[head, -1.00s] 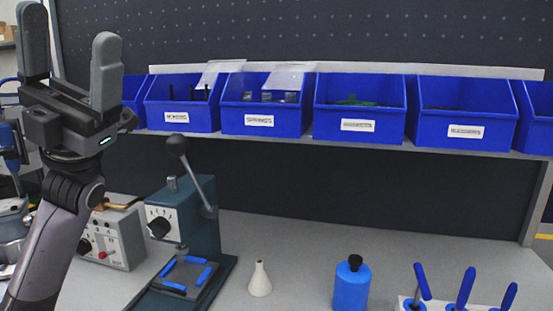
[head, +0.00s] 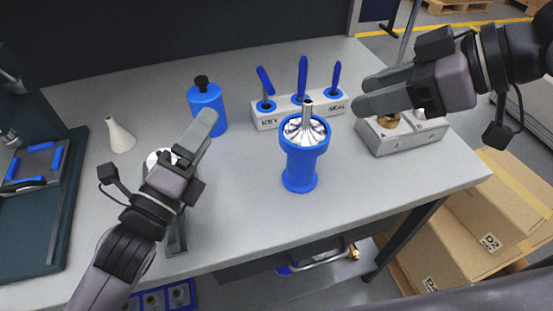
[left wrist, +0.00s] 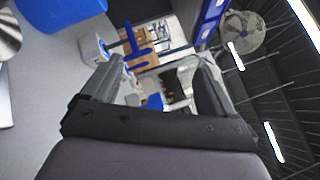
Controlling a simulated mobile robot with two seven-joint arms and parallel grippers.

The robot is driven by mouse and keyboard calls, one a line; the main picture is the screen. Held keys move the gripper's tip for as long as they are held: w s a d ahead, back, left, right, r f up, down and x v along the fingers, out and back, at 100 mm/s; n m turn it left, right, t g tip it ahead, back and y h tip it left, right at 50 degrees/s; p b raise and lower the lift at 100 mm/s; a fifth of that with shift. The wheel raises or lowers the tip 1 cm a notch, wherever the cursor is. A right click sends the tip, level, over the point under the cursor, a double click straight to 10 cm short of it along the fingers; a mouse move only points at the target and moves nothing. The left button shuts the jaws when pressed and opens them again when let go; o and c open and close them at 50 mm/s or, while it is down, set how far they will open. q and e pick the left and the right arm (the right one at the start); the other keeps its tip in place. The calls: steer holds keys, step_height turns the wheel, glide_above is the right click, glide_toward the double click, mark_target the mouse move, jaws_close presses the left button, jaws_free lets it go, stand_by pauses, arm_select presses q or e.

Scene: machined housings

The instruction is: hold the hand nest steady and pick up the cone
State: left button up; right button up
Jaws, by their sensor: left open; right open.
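The blue hand nest (head: 299,170) stands upright on the bench. A shiny metal cone (head: 304,127) with a stem sits in its top. My left gripper (head: 205,128) is open and empty, left of the nest and apart from it.
A white cone-shaped piece (head: 121,136) and a blue bottle (head: 207,108) stand at left. A rack (head: 325,106) with blue-handled tools is behind the nest. A grey block (head: 402,137) lies under my right gripper. Cardboard boxes (head: 481,225) stand beyond the bench's right edge.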

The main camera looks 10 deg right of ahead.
mark_target(294, 159)
arm_select(q)
steer(key=s+d+f+m, duration=0.1)
steer(key=d, duration=0.1)
steer(key=s+d+f+m+g, duration=0.1)
steer(key=f, duration=0.1)
steer(key=s+d+f+m+g, duration=0.1)
steer(key=d, duration=0.1)
steer(key=shift+s+d+f+y, duration=0.25)
steer(key=shift+d+y, duration=0.05)
steer(key=d+m, duration=0.2)
steer(key=m, duration=0.1)
steer(key=d+m+g+h, duration=0.1)
steer(key=m, duration=0.2)
steer(key=s+d+f+m, duration=0.1)
steer(key=d+m, duration=0.1)
steer(key=m, duration=0.1)
steer(key=shift+d+m, duration=0.3)
steer(key=shift+d, duration=0.05)
steer(key=shift+d+m+g+h, duration=0.3)
steer(key=shift+d+m, duration=0.15)
steer(key=shift+m, duration=0.35)
steer(key=shift+x, duration=3.55)
steer(key=c, duration=1.2)
steer(key=shift+o, duration=0.2)
